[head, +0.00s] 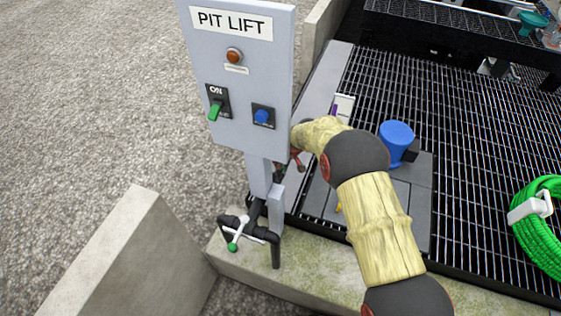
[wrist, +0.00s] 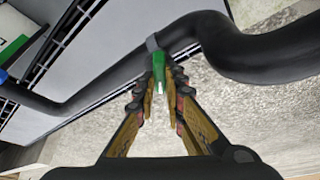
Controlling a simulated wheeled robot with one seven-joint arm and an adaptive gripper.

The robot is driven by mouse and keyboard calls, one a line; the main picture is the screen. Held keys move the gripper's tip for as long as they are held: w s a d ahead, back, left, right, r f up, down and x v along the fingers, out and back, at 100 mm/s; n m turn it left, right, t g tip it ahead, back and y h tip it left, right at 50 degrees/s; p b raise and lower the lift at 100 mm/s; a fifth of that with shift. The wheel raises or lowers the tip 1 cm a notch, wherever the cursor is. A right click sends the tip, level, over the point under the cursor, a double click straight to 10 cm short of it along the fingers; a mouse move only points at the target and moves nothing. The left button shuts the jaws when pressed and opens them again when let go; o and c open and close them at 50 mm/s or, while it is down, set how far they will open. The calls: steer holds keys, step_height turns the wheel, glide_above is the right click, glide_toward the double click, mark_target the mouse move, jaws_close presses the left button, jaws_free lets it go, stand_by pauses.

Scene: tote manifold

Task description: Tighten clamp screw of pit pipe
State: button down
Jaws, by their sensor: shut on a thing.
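In the wrist view my gripper (wrist: 160,95) is shut, with its fingertips on a green handle (wrist: 159,68). The handle joins a grey piece (wrist: 151,42) that sits against a bent black pipe (wrist: 105,80). In the head view my gripper (head: 289,166) is partly hidden behind the panel post, and its fingertips and the held handle cannot be made out. Below the post, black pipework (head: 275,250) carries a pale clamp with a bar and a green-tipped lever (head: 233,246).
The grey PIT LIFT panel (head: 238,70) stands close beside my gripper. A low concrete wall (head: 125,245) is at lower left.

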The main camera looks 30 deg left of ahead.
steer(key=m+p, duration=0.1)
steer(key=p, duration=0.1)
steer(key=shift+m+t+p, duration=0.3)
steer(key=shift+f+m, duration=0.1)
steer(key=shift+m, duration=0.2)
steer(key=c, duration=1.8)
jaws_free()
steer(key=shift+f, duration=0.1)
steer(key=shift+c, duration=0.2)
steer(key=shift+r, duration=0.25)
steer(key=v, duration=1.1)
steer(key=shift+s+r, duration=0.25)
steer(key=shift+r, duration=0.05)
